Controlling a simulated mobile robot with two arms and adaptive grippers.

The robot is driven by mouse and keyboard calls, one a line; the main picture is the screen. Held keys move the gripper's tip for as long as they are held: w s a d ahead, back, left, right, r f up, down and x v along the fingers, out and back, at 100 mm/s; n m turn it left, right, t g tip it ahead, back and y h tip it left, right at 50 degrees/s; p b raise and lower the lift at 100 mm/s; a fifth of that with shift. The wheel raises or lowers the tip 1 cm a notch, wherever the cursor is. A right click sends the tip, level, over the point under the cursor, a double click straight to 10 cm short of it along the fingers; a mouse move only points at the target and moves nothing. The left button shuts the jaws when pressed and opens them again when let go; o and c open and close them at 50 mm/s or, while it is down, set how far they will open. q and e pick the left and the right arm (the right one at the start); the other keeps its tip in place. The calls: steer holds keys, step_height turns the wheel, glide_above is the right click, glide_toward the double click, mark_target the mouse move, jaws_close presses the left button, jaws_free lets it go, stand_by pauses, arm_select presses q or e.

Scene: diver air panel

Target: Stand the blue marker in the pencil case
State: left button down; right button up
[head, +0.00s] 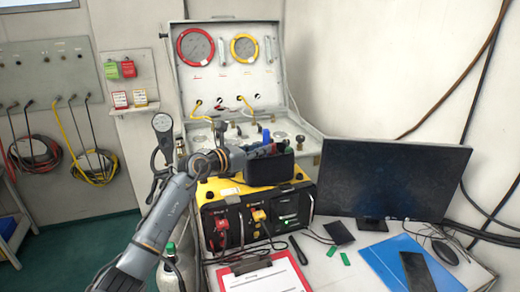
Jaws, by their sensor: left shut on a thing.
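The pencil case (268,172) is a dark open-topped box on top of the yellow and black panel unit, at the centre of the head view. My left gripper (262,152) reaches in from the left at the case's top edge. It is shut on the blue marker (266,136), whose blue upper end points up above the fingers. The marker's lower end is hidden by the gripper and the case wall, so I cannot tell how deep it sits. Small red and green items show beside the fingers at the case's opening. My right gripper is out of view.
A monitor (390,180) stands close on the right. The gauge panel (232,65) rises behind. A red clipboard (265,274), a blue folder (405,262) and a mouse (445,252) lie on the table. A bottle (170,270) stands below my left arm.

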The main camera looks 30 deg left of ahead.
arm_select(q)
steer(key=c, duration=1.2)
jaws_free()
steer(key=shift+r, duration=0.15)
step_height(320, 180, up, 9)
steer(key=p, duration=0.7)
steer(key=shift+p, duration=0.3)
steer(key=shift+f, duration=0.2)
